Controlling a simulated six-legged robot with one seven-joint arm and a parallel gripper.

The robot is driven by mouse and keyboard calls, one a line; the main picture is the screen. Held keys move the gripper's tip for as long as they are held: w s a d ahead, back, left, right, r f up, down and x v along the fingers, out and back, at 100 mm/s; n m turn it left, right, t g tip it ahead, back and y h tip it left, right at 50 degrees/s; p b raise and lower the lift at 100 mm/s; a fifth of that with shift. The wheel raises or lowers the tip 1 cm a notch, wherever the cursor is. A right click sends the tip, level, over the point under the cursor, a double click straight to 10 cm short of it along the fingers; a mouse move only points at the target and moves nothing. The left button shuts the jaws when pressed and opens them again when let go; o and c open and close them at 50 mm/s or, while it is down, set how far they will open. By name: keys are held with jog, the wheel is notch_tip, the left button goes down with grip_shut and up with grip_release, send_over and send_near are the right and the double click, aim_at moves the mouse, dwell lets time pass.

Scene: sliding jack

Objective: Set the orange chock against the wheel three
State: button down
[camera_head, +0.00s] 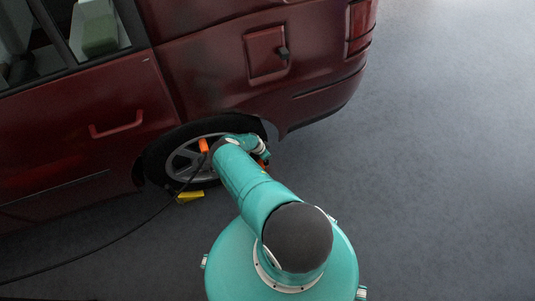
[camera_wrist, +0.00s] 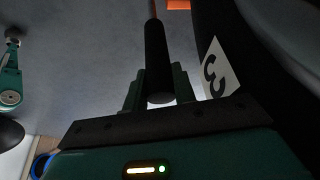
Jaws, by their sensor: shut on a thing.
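In the head view the wheel (camera_head: 183,165) sits under the red car's rear arch, partly hidden by my arm. In the wrist view a white label marked 3 (camera_wrist: 218,69) is on the dark tyre at the right. My gripper (camera_wrist: 159,85) is shut on a black handle (camera_wrist: 157,50) with a thin rod running out of the top of the picture. The orange chock (camera_wrist: 178,4) shows only as a sliver at the top edge. In the head view an orange part (camera_head: 263,164) shows beside the wheel's right side, mostly behind my arm. Contact with the tyre cannot be told.
A black hose (camera_head: 110,242) runs from an orange fitting (camera_head: 203,145) at the wheel across the floor to the left. The red car (camera_head: 230,60) fills the upper left. Grey floor (camera_head: 440,150) is clear to the right.

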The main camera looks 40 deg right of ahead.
jog(key=shift+w+a, duration=0.35)
jog(key=shift+a, duration=0.35)
jog(key=shift+w+a, duration=0.35)
jog(key=shift+a, duration=0.4)
jog(key=shift+w+a, duration=0.35)
jog(key=shift+a, duration=0.35)
dwell(0.4)
dwell(0.5)
jog(key=c, duration=1.1)
grip_release()
jog(key=shift+o, duration=0.2)
jog(key=shift+s+f, duration=0.1)
jog(key=v, duration=1.4)
jog(key=shift+d, duration=0.15)
